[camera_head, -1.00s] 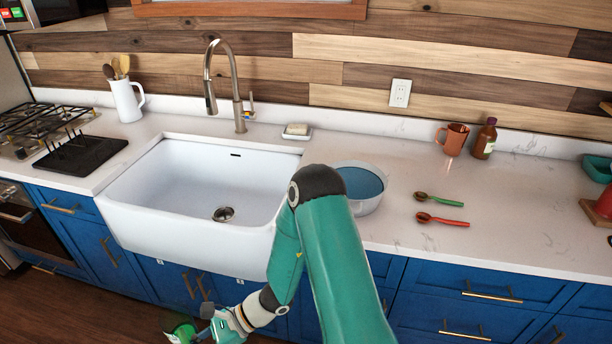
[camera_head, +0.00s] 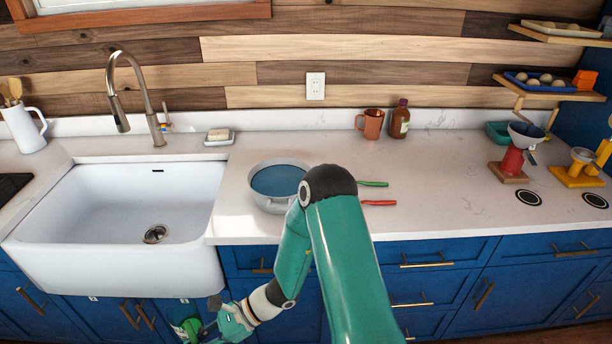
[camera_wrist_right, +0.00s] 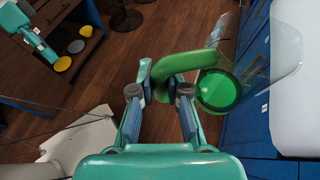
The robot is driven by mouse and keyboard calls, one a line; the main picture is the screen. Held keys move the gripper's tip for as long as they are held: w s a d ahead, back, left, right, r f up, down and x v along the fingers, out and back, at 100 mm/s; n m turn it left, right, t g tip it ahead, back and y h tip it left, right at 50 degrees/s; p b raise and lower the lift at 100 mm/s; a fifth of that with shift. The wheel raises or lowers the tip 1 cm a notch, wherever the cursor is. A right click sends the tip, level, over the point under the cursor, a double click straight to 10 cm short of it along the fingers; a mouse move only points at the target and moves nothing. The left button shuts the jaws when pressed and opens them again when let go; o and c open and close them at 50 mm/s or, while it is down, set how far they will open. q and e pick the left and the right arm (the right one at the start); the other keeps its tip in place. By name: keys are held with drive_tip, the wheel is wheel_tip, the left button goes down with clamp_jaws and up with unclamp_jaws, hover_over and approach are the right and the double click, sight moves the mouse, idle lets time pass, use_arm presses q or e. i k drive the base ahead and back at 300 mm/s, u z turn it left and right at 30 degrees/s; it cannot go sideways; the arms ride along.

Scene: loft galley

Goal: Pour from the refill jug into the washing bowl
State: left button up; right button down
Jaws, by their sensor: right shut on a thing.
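The washing bowl (camera_head: 275,203), pale grey with blue inside, stands on the counter right of the sink. My right arm crosses in front of its right edge. My right gripper (camera_head: 212,329) is low in front of the blue cabinets, below counter height. In the right wrist view my right gripper (camera_wrist_right: 160,92) is shut on the green handle of the refill jug (camera_wrist_right: 218,90). The jug is clear with green inside; in the head view only a green part of it (camera_head: 187,328) shows at the bottom edge. My left gripper is not seen.
A white sink (camera_head: 110,255) with a tall tap is left of the bowl. A soap dish (camera_head: 219,138) stands behind. Green and red spoons (camera_head: 378,203) lie right of the bowl, partly behind my arm. A mug (camera_head: 371,124) and brown bottle (camera_head: 400,120) stand at the back.

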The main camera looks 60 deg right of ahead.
sight(273, 184)
drive_tip(key=u, duration=1.3)
drive_tip(key=i, duration=0.1)
drive_tip(key=z, duration=2.7)
